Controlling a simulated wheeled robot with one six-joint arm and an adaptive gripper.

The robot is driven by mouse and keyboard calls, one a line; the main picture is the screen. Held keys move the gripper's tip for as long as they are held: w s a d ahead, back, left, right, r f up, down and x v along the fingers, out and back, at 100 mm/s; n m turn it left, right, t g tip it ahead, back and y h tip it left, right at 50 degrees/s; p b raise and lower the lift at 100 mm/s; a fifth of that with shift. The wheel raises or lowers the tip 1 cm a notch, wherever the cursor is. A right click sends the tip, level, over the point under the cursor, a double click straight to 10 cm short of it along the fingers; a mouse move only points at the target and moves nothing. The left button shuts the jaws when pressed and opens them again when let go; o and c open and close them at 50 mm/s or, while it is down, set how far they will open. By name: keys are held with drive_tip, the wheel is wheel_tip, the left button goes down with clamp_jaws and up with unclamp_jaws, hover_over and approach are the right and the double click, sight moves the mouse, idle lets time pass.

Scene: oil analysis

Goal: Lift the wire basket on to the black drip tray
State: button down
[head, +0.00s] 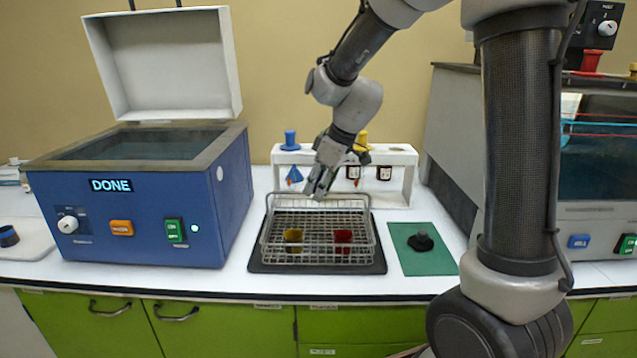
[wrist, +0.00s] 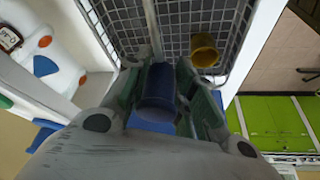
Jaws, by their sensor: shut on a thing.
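The wire basket (head: 318,228) is over the black drip tray (head: 262,267), upright and within its outline. I cannot tell whether its base touches the tray. A yellow cup (head: 293,240) and a red cup (head: 343,240) are inside it. My gripper (head: 319,190) is at the basket's back and shut on it, apparently at a bar of its handle. In the wrist view my gripper (wrist: 160,70) has a blue cup (wrist: 157,92) showing between its fingers, the yellow cup (wrist: 205,50) beyond, and the basket mesh (wrist: 180,17). The grasped part is mostly hidden by the fingers.
A blue bath (head: 145,195) with its lid open and a "DONE" display stands left. A white rack (head: 400,155) with funnels is close behind my gripper. A green mat (head: 405,262) with a black knob (head: 421,241) lies right. My arm's column blocks the right side.

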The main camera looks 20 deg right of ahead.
drive_tip(key=c, duration=1.1)
unclamp_jaws()
drive_tip(key=v, duration=1.2)
